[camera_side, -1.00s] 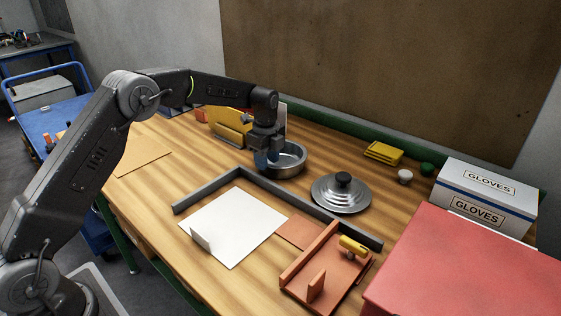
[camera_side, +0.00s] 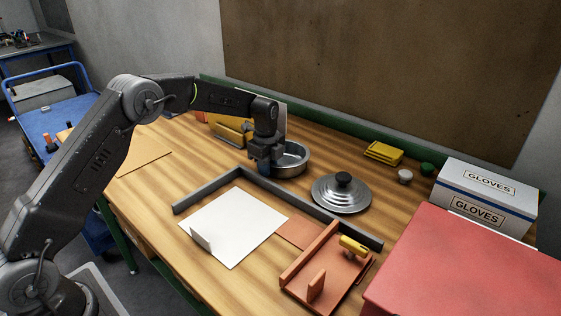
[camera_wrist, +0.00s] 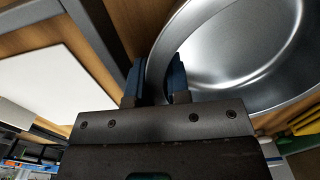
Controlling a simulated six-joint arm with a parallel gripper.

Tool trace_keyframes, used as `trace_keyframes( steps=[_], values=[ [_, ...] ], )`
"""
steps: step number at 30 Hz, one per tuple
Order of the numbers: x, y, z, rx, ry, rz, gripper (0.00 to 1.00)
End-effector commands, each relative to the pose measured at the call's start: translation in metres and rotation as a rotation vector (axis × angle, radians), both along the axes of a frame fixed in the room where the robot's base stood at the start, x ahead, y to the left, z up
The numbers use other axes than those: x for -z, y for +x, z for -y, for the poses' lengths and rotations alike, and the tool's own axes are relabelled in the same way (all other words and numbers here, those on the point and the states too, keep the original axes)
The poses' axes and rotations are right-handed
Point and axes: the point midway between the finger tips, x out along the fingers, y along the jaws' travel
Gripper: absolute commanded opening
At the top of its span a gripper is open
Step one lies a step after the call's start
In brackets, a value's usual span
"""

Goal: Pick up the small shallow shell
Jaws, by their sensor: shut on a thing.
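The small shallow shell is a round silver metal pan (camera_side: 293,159) standing on the wooden table behind the grey angled rail. It fills the upper right of the wrist view (camera_wrist: 240,55), and its inside is empty. My gripper (camera_side: 264,168) is at the pan's left side. In the wrist view my gripper's blue fingers (camera_wrist: 157,80) straddle the pan's near wall, one inside and one outside, and are shut on it. The fingertips are partly hidden in the side view. I cannot tell any gap between pan and table.
A stepped silver lid (camera_side: 341,195) with a black knob lies right of the pan. The grey rail (camera_side: 315,207) runs in front, around a white sheet (camera_side: 232,228). An orange tray (camera_side: 325,272) is at the front. Yellow blocks (camera_side: 383,152) and a gloves box (camera_side: 484,196) stand right.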

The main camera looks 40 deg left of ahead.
Motion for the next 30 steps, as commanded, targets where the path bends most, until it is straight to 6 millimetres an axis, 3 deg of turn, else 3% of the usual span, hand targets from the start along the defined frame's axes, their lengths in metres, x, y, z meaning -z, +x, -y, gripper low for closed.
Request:
trace_keyframes(
  steps=[8, 21, 30],
  values=[
    [-0.002, -0.001, 0.0, 0.0, 0.0, -0.006, 0.0],
    [-0.081, 0.0, 0.0, 0.0, 0.0, -0.001, 0.0],
    [-0.099, -0.001, 0.0, 0.0, 0.0, -0.005, 0.0]
  ],
)
